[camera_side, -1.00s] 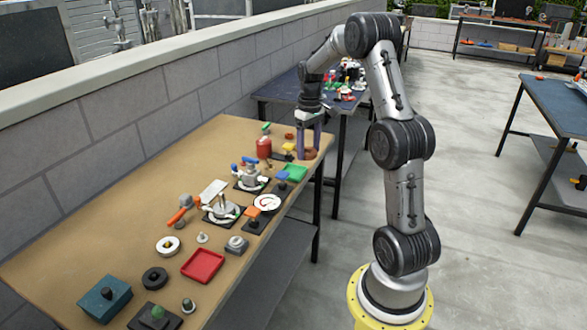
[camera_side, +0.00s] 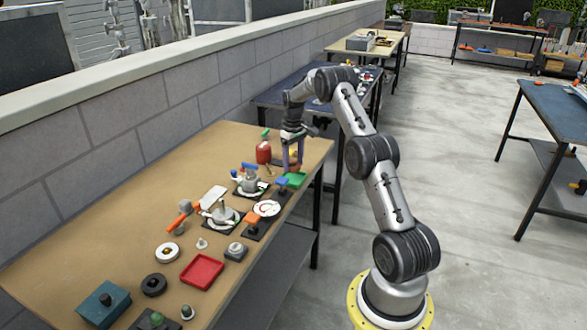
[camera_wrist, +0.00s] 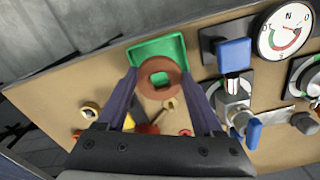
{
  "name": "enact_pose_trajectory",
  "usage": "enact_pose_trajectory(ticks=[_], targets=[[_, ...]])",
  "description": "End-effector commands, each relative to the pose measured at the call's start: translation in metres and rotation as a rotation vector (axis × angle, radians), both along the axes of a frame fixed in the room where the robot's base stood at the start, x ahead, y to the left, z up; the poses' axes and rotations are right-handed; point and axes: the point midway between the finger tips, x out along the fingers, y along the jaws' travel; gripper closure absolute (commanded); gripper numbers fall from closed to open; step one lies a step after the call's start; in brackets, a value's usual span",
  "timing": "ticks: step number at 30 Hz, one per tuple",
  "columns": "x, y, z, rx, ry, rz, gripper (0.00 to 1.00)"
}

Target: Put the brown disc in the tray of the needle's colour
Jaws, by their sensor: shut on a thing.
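My gripper (camera_wrist: 160,84) is shut on the brown disc (camera_wrist: 177,80), a ring with a hole, held across its sides. In the wrist view the disc overlaps the green tray (camera_wrist: 144,47), and green shows through its hole. In the side view my gripper (camera_side: 293,166) is over or just beside the green tray (camera_side: 295,180), and the disc is hard to make out. The round gauge (camera_side: 267,208) has a white face with red on it; it also shows in the wrist view (camera_wrist: 285,28). A red tray (camera_side: 201,271) lies nearer the camera.
A blue block (camera_wrist: 234,52) on a dark base stands right beside the green tray. The table's right edge is close to the green tray.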

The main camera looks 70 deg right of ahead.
Motion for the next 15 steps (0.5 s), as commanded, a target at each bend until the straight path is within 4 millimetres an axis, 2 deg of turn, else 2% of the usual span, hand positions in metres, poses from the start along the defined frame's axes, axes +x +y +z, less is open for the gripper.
enact_pose_trajectory(ticks=[3,5,15], targets=[[-0.001,0.001,-0.019,0.003,0.003,0.000,0.85],[-0.001,0.001,-0.024,0.002,0.002,0.000,0.85],[-0.001,0.001,-0.027,0.002,0.001,0.000,0.85]])
